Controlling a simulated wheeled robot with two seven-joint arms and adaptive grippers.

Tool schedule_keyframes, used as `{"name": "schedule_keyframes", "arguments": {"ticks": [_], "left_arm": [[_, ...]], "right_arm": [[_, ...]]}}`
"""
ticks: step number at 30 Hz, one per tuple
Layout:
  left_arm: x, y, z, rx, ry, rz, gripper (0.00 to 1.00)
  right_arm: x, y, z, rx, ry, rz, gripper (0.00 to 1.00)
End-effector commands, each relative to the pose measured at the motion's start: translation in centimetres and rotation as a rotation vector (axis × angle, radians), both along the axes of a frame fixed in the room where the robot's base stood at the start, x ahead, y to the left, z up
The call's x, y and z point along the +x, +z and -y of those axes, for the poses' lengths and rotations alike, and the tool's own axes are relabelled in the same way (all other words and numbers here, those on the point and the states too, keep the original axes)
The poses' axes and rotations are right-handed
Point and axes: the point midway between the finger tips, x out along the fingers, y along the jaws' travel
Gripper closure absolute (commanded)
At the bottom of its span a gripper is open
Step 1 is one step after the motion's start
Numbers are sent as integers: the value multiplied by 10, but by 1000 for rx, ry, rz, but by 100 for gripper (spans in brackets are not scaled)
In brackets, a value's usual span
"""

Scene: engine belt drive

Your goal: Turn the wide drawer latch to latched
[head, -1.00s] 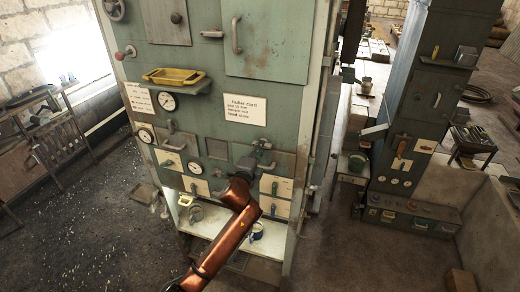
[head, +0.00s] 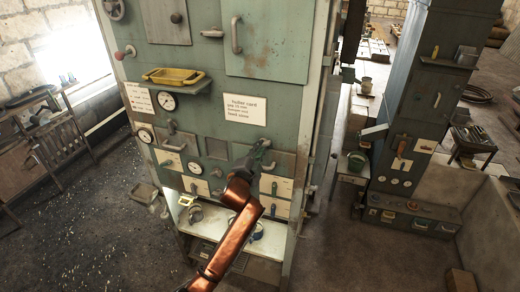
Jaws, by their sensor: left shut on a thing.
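The wide drawer (head: 286,164) is a worn grey-brown front in the lower right part of the green cabinet (head: 195,100). My left gripper (head: 260,149) is dark grey, at the end of a copper-coloured arm. It is up against this front and shut on a small grey part there, which looks like the wide drawer latch. The jaws and wrist cover most of the latch, so I cannot read its angle. My right gripper is out of view.
A yellow tray (head: 174,76) on a small shelf and a white text card (head: 245,109) are above. Small cream drawers (head: 282,187) with handles lie below, over an open lit shelf (head: 270,245).

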Motion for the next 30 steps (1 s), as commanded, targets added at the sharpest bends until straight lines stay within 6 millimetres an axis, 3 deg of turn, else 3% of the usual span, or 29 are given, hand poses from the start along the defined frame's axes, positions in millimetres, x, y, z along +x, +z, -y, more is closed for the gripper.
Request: {"name": "schedule_keyframes", "arguments": {"ticks": [30], "left_arm": [[0, -1, 0, -876, 1, -289, 100]], "right_arm": [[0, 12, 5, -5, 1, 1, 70]]}}
